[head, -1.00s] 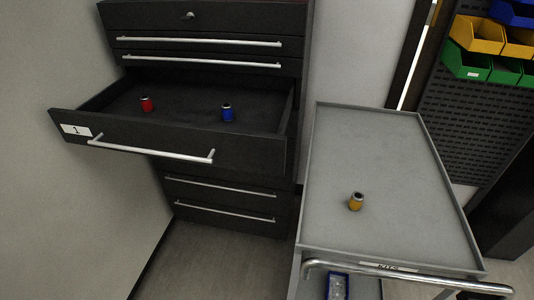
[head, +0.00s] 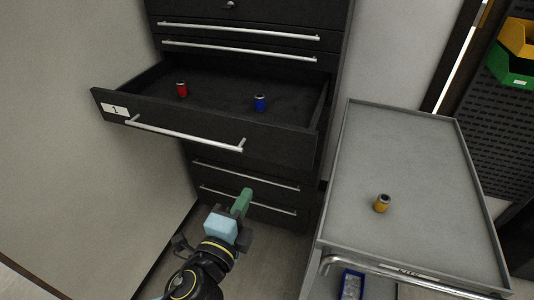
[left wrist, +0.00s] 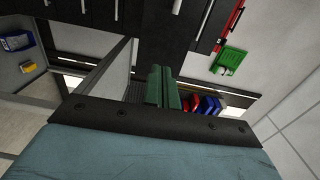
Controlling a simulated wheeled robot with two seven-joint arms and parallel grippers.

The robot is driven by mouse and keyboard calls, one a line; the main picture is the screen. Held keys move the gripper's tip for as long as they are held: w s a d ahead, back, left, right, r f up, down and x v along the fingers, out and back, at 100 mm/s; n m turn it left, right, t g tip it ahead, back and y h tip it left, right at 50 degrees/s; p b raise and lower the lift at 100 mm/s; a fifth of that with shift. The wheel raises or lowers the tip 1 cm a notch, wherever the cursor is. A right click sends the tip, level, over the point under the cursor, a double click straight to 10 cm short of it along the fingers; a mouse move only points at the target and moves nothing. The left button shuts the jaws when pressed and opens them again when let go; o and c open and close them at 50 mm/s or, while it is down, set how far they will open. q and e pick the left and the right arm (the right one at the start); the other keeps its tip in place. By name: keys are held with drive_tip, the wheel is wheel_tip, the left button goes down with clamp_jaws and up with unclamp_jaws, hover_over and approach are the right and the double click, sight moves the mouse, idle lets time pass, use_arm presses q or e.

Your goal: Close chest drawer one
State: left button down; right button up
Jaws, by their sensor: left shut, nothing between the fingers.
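Chest drawer one (head: 215,125) is pulled out of the dark chest, with a white label "1" and a silver handle (head: 185,135) on its front. A red cylinder (head: 182,90) and a blue cylinder (head: 260,104) stand in it. My left gripper (head: 243,200) has green fingers, is shut and empty, and is below and in front of the drawer, apart from it. Its green fingers (left wrist: 163,88) also show in the left wrist view. My right gripper is not in view.
A grey cart (head: 402,150) with a yellow cylinder (head: 381,204) on top stands to the right of the chest. A blue box (head: 352,284) is on its lower level. A bare wall is on the left. Green and yellow bins hang at the upper right.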

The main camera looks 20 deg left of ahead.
use_arm(q)
drive_tip(key=p, duration=0.2)
approach(271, 147)
drive_tip(key=w, duration=0.6)
drive_tip(key=shift+w+d, duration=0.35)
drive_tip(key=shift+w, duration=0.05)
